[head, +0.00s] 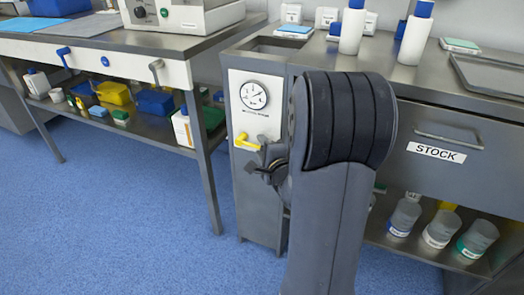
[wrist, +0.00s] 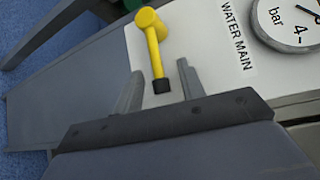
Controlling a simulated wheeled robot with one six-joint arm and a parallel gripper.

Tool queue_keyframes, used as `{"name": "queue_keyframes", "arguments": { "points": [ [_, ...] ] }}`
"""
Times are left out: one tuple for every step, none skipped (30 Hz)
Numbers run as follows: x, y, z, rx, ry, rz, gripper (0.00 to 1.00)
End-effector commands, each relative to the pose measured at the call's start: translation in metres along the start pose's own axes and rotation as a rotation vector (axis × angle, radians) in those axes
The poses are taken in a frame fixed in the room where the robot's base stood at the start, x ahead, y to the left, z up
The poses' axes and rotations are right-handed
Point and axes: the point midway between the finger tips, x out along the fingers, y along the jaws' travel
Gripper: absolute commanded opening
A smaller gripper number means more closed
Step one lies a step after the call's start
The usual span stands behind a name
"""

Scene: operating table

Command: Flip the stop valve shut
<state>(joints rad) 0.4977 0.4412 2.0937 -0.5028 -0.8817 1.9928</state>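The stop valve is a yellow lever (head: 246,142) on the white front panel of a narrow grey cabinet. In the head view its handle runs roughly sideways, from a hub at the left towards my gripper. In the wrist view the lever (wrist: 153,45) has its round hub at the top and a black tip at the lower end. My gripper (head: 264,164) is just below and right of the lever in the head view. In the wrist view my gripper (wrist: 159,72) is open, with the lever's end between its two fingers; I cannot tell whether they touch it.
A pressure gauge (head: 253,95) sits above the lever; it also shows in the wrist view (wrist: 290,22) beside a "WATER MAIN" label (wrist: 237,35). A bench (head: 130,67) stands left, and a drawer labelled STOCK (head: 436,152) is right. Blue floor (head: 130,220) is clear in front.

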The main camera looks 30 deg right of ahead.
Motion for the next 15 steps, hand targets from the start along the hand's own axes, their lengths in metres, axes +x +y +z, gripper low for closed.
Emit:
{"name": "queue_keyframes", "arguments": {
  "points": [
    [0.0019,0.0003,0.0002,0.0,0.0,0.0,0.38],
    [0.0024,0.0001,0.0002,0.0,0.0,0.0,0.38],
    [0.0027,-0.0002,0.0002,0.0,0.0,0.0,0.38],
    [0.0028,-0.0003,0.0002,0.0,0.0,0.0,0.38],
    [0.0027,-0.0003,0.0001,0.0,0.0,0.0,0.38],
    [0.0026,-0.0004,0.0001,0.0,0.0,0.0,0.38],
    [0.0026,-0.0004,0.0001,0.0,0.0,0.0,0.38],
    [0.0025,-0.0004,0.0001,0.0,0.0,0.0,0.38],
    [0.0024,-0.0004,0.0,0.0,0.0,0.0,0.37],
    [0.0024,-0.0004,0.0,0.0,0.0,0.0,0.35],
    [0.0024,-0.0004,0.0,0.0,0.0,0.0,0.32],
    [0.0023,-0.0004,0.0,0.0,0.001,0.0,0.29],
    [0.0023,-0.0004,0.0,0.0,0.0,0.0,0.26],
    [0.0023,-0.0004,0.0,0.0,0.001,0.0,0.24],
    [0.0023,-0.0004,0.0,0.0,0.001,0.0,0.21]
  ]
}}
